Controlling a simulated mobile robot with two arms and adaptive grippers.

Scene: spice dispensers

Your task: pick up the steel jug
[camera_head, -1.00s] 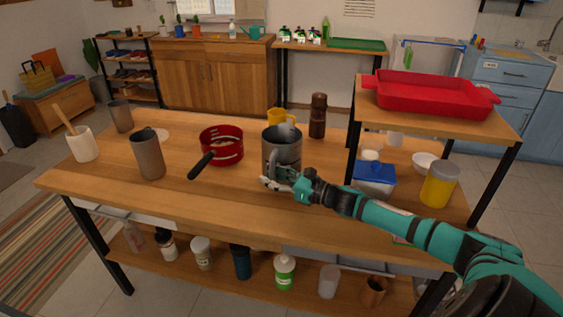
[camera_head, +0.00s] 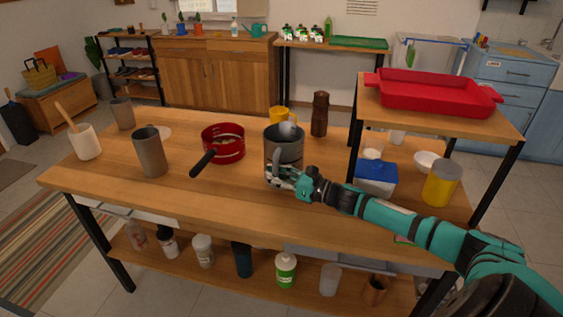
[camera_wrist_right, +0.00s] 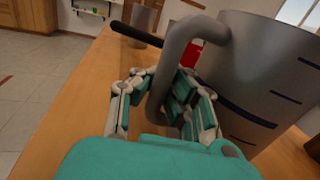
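The steel jug (camera_head: 285,146) is a tall grey cylinder with dark marks on its side and a curved handle. It stands upright on the wooden table. My right gripper (camera_head: 278,178) is at its front side, at the handle. In the right wrist view the fingers (camera_wrist_right: 160,92) lie on both sides of the handle (camera_wrist_right: 170,75) and bend in against it; the jug body (camera_wrist_right: 255,75) is just beyond. The fingertips are partly hidden behind the handle. My left gripper is not in view.
A red pot (camera_head: 223,143) stands left of the jug, a grey cup (camera_head: 150,152) farther left. A raised shelf with a red tray (camera_head: 432,92) is at the right. The table's front strip is clear.

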